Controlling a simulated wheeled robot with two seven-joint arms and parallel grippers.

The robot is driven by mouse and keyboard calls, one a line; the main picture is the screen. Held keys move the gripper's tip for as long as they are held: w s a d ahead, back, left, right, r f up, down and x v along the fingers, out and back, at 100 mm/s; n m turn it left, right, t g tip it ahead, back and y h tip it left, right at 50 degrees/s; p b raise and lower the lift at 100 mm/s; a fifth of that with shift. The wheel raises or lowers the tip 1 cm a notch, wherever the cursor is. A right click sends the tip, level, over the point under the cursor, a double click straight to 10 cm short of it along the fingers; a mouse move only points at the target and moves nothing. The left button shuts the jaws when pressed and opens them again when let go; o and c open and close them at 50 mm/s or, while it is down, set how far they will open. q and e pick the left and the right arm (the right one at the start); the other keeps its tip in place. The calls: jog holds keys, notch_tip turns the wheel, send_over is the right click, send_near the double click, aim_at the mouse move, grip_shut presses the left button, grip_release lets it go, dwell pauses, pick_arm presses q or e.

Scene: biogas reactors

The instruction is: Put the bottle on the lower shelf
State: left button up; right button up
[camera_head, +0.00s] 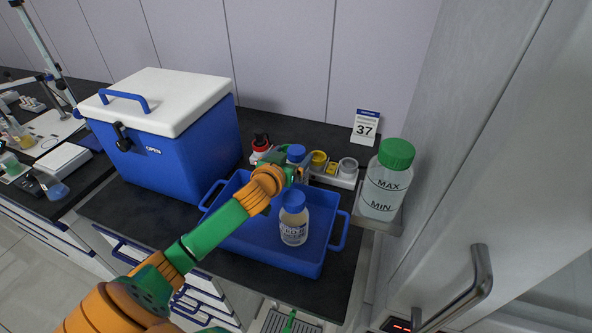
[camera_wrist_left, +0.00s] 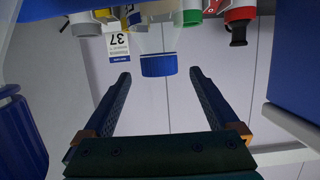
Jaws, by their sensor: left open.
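A blue-capped bottle (camera_head: 293,226) with a printed label stands in the blue tray (camera_head: 262,262). A second blue-capped bottle (camera_head: 296,152) is behind it, partly hidden by my left gripper (camera_head: 303,169). My left gripper is open above the far part of the tray. In the left wrist view, which looks upside down, a clear bottle with a blue cap (camera_wrist_left: 158,65) shows beyond and between the spread fingers (camera_wrist_left: 157,85), with no visible grip on it. Another blue cap (camera_wrist_left: 18,135) is at the left edge there. I cannot make out a lower shelf for certain. My right gripper is out of view.
A large green-capped bottle (camera_head: 386,180) marked MAX and MIN stands right of the tray, by a grey cabinet (camera_head: 490,150). A blue cooler box (camera_head: 170,150) with white lid stands left. A holder with coloured containers (camera_head: 319,160) and a 37 sign (camera_head: 365,127) are behind.

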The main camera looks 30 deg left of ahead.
pick_arm(q)
jog(key=shift+x, duration=0.9)
jog(key=shift+s+d, duration=0.1)
jog(key=shift+s, duration=0.2)
jog(key=c, duration=0.9)
grip_shut()
jog(key=shift+w+r, duration=0.1)
